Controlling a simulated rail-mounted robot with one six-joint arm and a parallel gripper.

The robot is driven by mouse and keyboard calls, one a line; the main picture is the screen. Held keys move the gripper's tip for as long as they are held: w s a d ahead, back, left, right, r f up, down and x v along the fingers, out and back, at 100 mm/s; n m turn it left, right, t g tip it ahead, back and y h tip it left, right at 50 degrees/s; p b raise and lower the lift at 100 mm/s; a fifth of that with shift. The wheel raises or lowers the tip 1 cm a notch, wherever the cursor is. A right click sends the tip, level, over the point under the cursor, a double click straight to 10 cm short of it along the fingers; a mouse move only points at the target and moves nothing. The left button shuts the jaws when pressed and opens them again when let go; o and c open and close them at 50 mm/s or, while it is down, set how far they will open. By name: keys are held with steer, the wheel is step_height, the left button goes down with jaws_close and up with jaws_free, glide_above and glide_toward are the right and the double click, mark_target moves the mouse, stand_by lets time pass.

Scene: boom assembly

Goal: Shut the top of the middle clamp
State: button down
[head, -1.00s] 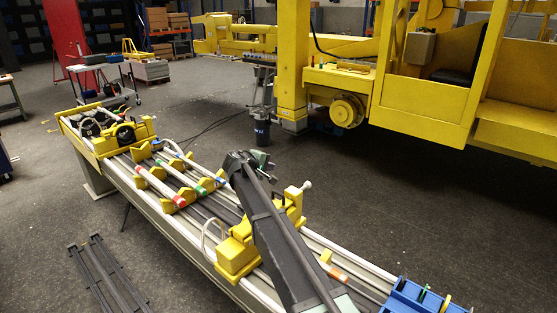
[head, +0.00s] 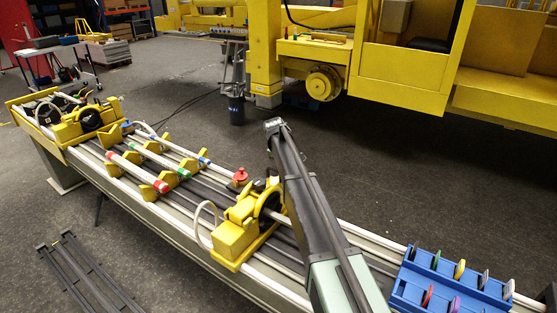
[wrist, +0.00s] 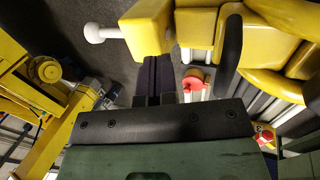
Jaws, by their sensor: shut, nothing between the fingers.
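The yellow clamp (head: 236,240) nearest my arm sits across the rails, with a black curved jaw (head: 270,203); the curved jaw also shows in the wrist view (wrist: 229,55). In the wrist view, a yellow block with a white knob (wrist: 146,28), seemingly the clamp's top part, is ahead of my gripper. My gripper (head: 273,125) is shut and empty, its dark fingers above and beside the clamp. In the wrist view, its fingers (wrist: 158,75) overlap the block's lower edge; I cannot tell if they touch.
Another yellow clamp (head: 88,120) stands at the rails' far left end. Tubes with coloured ends (head: 140,168) lie in yellow holders between the clamps. A red knob (head: 239,174) is beside the near clamp. A blue rack (head: 440,290) stands at the right. A yellow machine (head: 400,75) stands behind.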

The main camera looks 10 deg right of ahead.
steer(key=shift+w+f, duration=0.3)
steer(key=shift+f, duration=0.15)
steer(key=shift+s+r, duration=0.1)
